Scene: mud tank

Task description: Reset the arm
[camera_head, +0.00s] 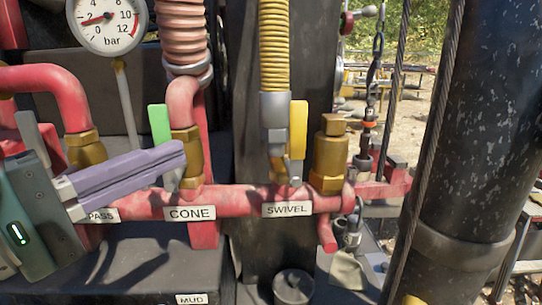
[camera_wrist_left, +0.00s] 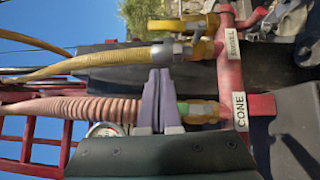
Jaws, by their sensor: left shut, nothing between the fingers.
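My left gripper (camera_head: 184,150) comes in from the left in the head view. Its two purple fingers are shut together and hold nothing. The fingertips are in front of the brass fitting above the CONE label (camera_head: 189,213); I cannot tell whether they touch it. In the left wrist view my left gripper (camera_wrist_left: 156,75) points up toward the yellow hose, its fingers together. The green valve handle (camera_head: 160,124) stands upright just behind the fingertips. The yellow valve handle (camera_head: 298,130) stands upright to the right, above the SWIVEL label (camera_head: 287,209). My right gripper is not in view.
A red manifold pipe (camera_head: 240,197) runs across the middle. A pink ribbed hose (camera_head: 184,35) and a yellow hose (camera_head: 274,50) rise from it. A pressure gauge (camera_head: 108,22) is at upper left. A thick black column (camera_head: 475,130) and a cable stand at the right.

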